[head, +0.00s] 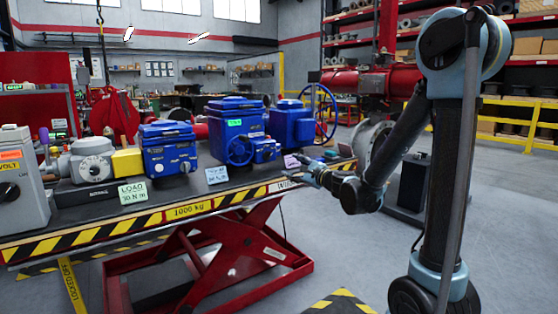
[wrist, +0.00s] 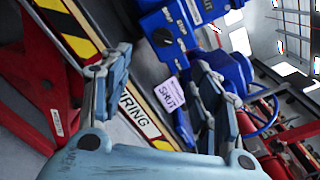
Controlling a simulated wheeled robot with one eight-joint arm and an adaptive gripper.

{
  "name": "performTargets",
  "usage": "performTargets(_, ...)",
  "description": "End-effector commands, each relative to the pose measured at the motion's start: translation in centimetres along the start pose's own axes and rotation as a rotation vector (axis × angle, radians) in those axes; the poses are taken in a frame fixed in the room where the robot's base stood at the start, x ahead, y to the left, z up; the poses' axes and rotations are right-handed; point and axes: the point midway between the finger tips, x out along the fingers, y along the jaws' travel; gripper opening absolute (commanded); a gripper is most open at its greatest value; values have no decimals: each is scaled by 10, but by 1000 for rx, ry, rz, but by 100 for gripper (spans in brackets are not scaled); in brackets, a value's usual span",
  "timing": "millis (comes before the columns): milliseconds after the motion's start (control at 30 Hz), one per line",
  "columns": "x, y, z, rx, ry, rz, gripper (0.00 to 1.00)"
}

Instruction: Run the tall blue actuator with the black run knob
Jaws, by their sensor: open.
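The tall blue actuator (head: 237,112) stands mid-table in the head view, with a lit green display, a blue handwheel (head: 239,150) and a small control box (head: 265,150) low on its right. In the wrist view a blue housing at the top carries a black knob (wrist: 162,38) with white lettering beside it; it looks like this control box. My gripper (head: 312,172) is at the table's front right edge, right of the control box. In the wrist view its two fingers (wrist: 162,88) are spread apart with nothing between them; the knob lies beyond them, untouched.
A blue actuator with a large handwheel (head: 318,104) stands to the right. A smaller blue actuator (head: 168,150) stands left, beside a yellow coupling (head: 127,162). A pink SHUT tag (wrist: 168,94) stands near the striped table edge (head: 187,211). Open floor lies in front.

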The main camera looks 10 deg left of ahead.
Motion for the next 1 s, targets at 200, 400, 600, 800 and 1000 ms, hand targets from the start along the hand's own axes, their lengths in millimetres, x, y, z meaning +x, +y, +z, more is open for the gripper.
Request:
performTargets(200,11,2,-2,62,0,-20,57)
performTargets(400,34,2,0,61,-2,-17,57)
performTargets(600,69,2,0,60,-3,-16,57)
performTargets(800,104,1,0,59,-2,-17,57)
performTargets(1000,139,1,1,59,-3,-16,57)
